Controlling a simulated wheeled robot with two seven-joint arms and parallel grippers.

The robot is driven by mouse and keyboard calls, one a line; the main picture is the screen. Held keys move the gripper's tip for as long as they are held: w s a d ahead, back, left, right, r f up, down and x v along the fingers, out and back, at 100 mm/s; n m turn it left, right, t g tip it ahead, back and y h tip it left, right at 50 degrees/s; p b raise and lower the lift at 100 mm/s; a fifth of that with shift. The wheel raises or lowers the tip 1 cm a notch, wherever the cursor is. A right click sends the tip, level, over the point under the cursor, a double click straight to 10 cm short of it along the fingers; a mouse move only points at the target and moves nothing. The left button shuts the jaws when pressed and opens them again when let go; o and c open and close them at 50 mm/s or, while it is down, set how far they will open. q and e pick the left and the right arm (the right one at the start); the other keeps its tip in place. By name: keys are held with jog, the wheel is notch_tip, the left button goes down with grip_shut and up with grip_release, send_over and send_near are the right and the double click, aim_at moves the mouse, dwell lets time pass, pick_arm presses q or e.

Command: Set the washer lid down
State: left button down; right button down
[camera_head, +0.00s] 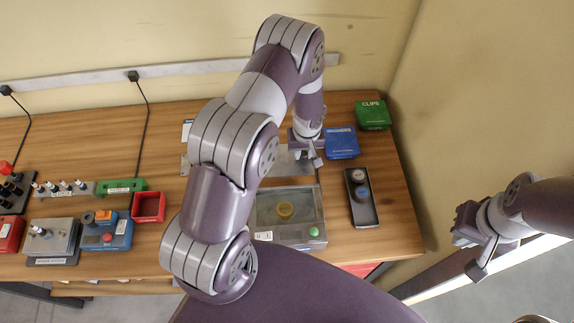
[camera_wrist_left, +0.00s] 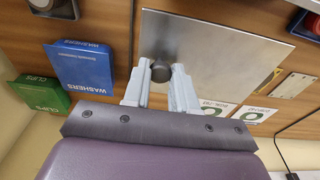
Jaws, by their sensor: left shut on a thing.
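The washer lid is a flat grey metal plate (camera_head: 296,168) with a dark round knob (camera_wrist_left: 160,70). In the left wrist view the lid (camera_wrist_left: 225,55) fills the upper middle. My left gripper (camera_head: 308,153) is shut on the knob, with a fingertip on either side (camera_wrist_left: 161,73). The lid is over the back of the table, behind the washer; I cannot tell whether it touches the wood. The washer (camera_head: 316,232) is a grey box with a green button and a yellow ring inside. My right gripper (camera_head: 466,228) is off the table's right side; its jaw opening is unclear.
A blue WASHERS box (camera_head: 341,142) stands right of the lid, with a green CLIPS box (camera_head: 373,115) beyond. A black tray (camera_head: 365,210) holds round parts. White cards (camera_wrist_left: 253,114) lie by the lid. A red bin (camera_head: 149,207) and several devices stand left; bare wood separates them.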

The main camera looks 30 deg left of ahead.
aim_at(304, 161)
pick_arm(q)
notch_tip(304, 161, down, 7)
jog(key=shift+w+f+p, duration=0.1)
jog(key=shift+w+p, duration=0.05)
jog(key=shift+p, duration=0.4)
jog(key=shift+d, duration=0.15)
jog(key=shift+f+b, duration=0.2)
jog(key=shift+b, duration=0.1)
jog(key=c, duration=0.9)
grip_release()
jog(key=shift+r, duration=0.15)
